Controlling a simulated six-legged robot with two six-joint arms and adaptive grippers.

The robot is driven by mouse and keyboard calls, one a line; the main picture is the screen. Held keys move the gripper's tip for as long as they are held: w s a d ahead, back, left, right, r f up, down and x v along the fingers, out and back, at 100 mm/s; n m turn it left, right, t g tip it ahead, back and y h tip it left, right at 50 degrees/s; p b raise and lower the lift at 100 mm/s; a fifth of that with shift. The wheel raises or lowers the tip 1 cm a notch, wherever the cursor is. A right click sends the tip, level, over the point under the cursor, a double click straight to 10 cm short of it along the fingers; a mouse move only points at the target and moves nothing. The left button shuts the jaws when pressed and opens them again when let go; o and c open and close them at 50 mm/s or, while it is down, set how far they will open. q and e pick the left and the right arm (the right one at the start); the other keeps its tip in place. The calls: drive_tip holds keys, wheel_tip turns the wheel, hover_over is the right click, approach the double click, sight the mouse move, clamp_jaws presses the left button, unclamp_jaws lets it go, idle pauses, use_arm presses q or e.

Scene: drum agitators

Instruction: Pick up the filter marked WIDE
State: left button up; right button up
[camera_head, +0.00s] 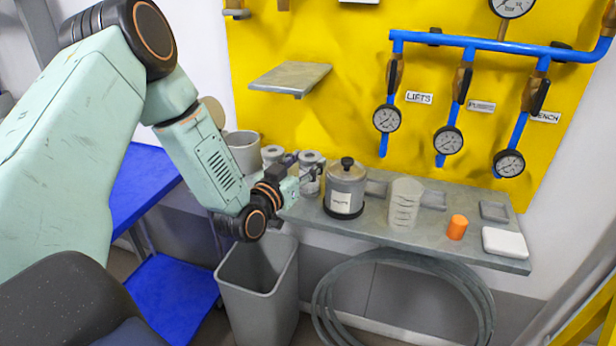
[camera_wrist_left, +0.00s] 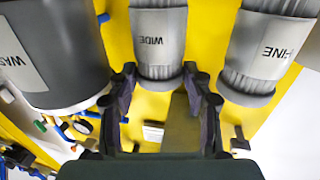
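The filter marked WIDE (camera_wrist_left: 158,45) is a grey ribbed cylinder at the top centre of the left wrist view, its label facing the camera. My left gripper (camera_wrist_left: 161,82) is open, its two dark fingers apart at either side of the WIDE filter's near end; I cannot tell whether they touch it. In the head view the left gripper (camera_head: 306,178) is at the front of the shelf, partly covering the filter (camera_head: 311,158). A second filter marked FINE (camera_wrist_left: 262,52) is to the right in the wrist view and left of it in the head view (camera_head: 272,153).
A lidded grey canister (camera_head: 345,190) stands close right of the gripper on the grey shelf (camera_head: 385,232). A clear beaker (camera_head: 404,203), an orange cylinder (camera_head: 457,227) and a white block (camera_head: 505,243) are farther right. A grey bin (camera_head: 262,295) stands below. A small upper ledge (camera_head: 290,78) projects above.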

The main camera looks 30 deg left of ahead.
use_arm(q)
drive_tip(key=shift+w+d, duration=0.1)
drive_tip(key=shift+d, duration=0.2)
drive_tip(key=c, duration=0.5)
drive_tip(key=shift+a, duration=0.1)
drive_tip(key=shift+c, duration=0.3)
drive_tip(key=shift+a, duration=0.1)
